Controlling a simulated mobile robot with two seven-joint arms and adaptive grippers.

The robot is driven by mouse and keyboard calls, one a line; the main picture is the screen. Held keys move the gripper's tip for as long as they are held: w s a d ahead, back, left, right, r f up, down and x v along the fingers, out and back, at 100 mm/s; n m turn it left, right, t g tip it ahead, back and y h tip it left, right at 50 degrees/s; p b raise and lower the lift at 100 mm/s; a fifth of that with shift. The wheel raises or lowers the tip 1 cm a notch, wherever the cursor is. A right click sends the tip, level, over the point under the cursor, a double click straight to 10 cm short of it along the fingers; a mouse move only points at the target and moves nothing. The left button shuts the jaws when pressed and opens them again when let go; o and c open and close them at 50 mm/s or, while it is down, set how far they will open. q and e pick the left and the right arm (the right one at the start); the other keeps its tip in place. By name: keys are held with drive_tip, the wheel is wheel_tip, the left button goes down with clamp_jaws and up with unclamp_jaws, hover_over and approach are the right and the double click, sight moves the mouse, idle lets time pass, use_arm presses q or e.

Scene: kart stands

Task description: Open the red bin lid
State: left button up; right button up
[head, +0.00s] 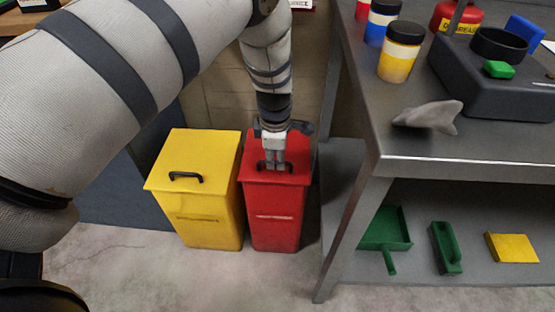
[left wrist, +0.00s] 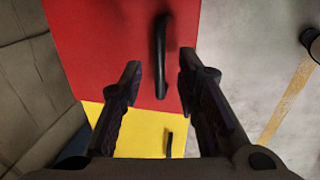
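The red bin (head: 275,216) stands on the floor with its lid (head: 294,176) closed. Its black handle (left wrist: 162,55) lies on top of the lid and shows in the left wrist view between the fingertips. My left gripper (head: 273,166) points down over the lid at the handle, hiding part of it in the head view. In the left wrist view the left gripper (left wrist: 160,66) is open, with one finger on each side of the handle and gaps beside it. Whether the fingertips are level with the handle I cannot tell. My right gripper is not in view.
A closed yellow bin (head: 213,216) with a black handle (head: 186,176) stands close to the left of the red bin. A grey metal workbench (head: 440,168) stands close on the right, with jars and tools on it. The floor in front is clear.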

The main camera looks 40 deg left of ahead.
use_arm(q)
drive_tip(key=shift+w+a+f, duration=0.1)
drive_tip(key=shift+w+f, duration=0.05)
drive_tip(key=shift+f, duration=0.65)
drive_tip(key=shift+c, duration=0.2)
clamp_jaws()
